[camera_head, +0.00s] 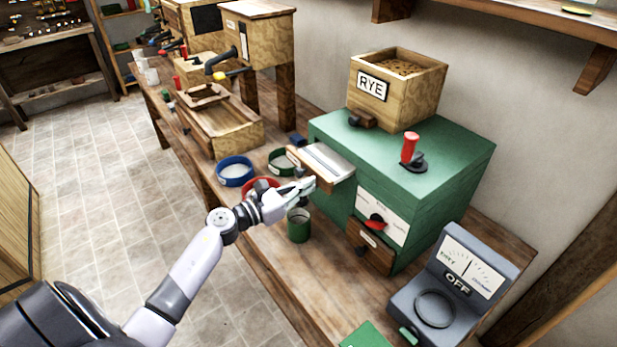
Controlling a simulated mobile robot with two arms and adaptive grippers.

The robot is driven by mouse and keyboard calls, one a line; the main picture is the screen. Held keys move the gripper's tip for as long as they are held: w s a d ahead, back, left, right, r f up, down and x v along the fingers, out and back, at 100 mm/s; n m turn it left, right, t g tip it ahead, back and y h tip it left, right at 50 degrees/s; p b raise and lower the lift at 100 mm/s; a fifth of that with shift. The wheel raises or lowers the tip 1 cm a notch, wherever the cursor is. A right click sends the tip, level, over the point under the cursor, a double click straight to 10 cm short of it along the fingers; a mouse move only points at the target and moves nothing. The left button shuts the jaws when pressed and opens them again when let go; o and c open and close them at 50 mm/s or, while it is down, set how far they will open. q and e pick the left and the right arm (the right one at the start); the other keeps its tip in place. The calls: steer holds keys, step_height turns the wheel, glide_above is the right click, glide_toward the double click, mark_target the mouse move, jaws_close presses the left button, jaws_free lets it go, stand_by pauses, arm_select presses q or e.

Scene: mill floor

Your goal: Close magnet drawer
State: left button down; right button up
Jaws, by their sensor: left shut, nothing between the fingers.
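A green machine (440,165) stands on the wooden bench. A drawer with a wooden front and pale metal bars on top (326,160), which looks like the magnet drawer, sticks out from its left side. My left gripper (306,188) is shut and empty, just below and in front of the drawer's near side. I cannot tell whether its fingertips touch the drawer. A second, smaller wooden drawer (369,249) sits low in the machine's front, under a red knob (376,223). My right gripper is not in view.
A green cup (299,227) stands just below my left gripper. A red ring-shaped container (262,184) is partly behind my arm, with blue (235,173) and green (283,161) ones beyond. The RYE box (397,85) tops the machine.

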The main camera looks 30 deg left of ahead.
mark_target(333, 171)
arm_select(q)
steer(key=shift+w+d, duration=0.2)
steer(key=shift+w, duration=0.35)
steer(key=shift+f, duration=0.1)
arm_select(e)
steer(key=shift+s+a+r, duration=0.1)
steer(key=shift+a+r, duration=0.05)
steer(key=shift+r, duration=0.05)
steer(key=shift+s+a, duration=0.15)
arm_select(q)
steer(key=shift+w+d, duration=0.1)
steer(key=shift+w, duration=0.15)
steer(key=b+x, duration=0.2)
steer(key=x, duration=0.5)
steer(key=shift+w+d+b, duration=0.1)
steer(key=shift+w+b, duration=0.25)
steer(key=shift+s+r, duration=0.15)
steer(key=shift+r, duration=0.05)
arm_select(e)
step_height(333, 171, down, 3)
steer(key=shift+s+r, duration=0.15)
arm_select(q)
steer(key=shift+r, duration=0.1)
